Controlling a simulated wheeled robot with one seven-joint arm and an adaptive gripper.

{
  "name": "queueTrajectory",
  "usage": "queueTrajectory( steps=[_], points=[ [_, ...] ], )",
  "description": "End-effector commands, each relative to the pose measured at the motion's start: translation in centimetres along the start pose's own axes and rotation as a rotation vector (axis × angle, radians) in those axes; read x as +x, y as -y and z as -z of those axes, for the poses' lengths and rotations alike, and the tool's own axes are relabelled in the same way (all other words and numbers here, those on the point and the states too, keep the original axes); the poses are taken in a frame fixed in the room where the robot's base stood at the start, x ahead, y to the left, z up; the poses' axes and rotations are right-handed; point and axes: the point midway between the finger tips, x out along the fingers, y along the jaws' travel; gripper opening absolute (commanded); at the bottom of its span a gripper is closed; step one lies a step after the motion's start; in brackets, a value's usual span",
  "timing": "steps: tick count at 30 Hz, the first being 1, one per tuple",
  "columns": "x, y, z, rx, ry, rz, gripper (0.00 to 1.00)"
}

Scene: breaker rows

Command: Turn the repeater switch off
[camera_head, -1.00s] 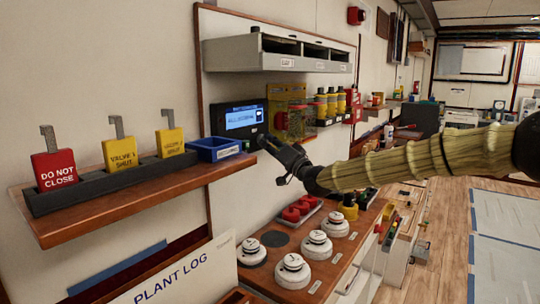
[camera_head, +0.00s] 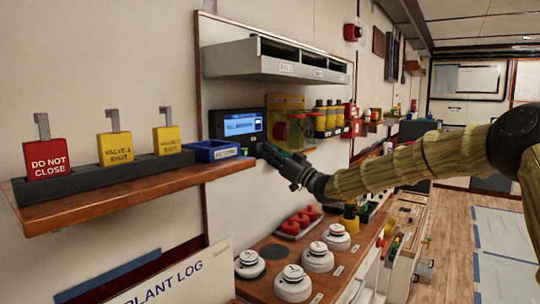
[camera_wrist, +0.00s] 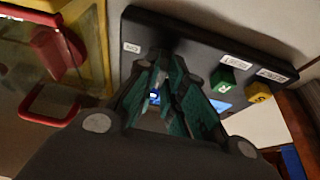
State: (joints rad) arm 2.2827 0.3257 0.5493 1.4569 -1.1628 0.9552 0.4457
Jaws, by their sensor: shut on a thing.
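The repeater (camera_head: 238,124) is a dark wall panel with a lit blue display, in the head view above the wooden shelf's right end. In the wrist view its dark face (camera_wrist: 190,35) carries small white labels, a green button (camera_wrist: 222,80) and a yellow button (camera_wrist: 258,91). My gripper (camera_head: 266,151) is at the panel's lower right corner. In the wrist view, the teal-padded fingers (camera_wrist: 160,98) reach to the panel face and are shut on the switch. The switch is almost wholly hidden between them, with a small blue spot showing there.
A yellow-backed box with a clear cover (camera_head: 287,118) is right beside the panel. White round detectors (camera_head: 293,283) and red buttons (camera_head: 300,219) stand on the bench below.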

Motion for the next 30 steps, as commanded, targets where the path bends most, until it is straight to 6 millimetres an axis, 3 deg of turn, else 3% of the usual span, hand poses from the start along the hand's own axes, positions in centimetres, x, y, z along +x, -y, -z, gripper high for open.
queueTrajectory(
  steps=[1,16,17,20,30],
  points=[
    [0.30,-0.08,0.68,-0.011,-0.009,0.002,0.00],
    [0.32,-0.16,0.83,-0.025,-0.010,0.006,0.00],
    [0.32,-0.15,0.83,-0.025,-0.010,0.006,0.16],
    [0.34,-0.10,0.82,-0.025,-0.010,0.007,0.32],
    [0.05,-0.16,0.50,-0.023,-0.005,0.006,0.32]
  ],
)
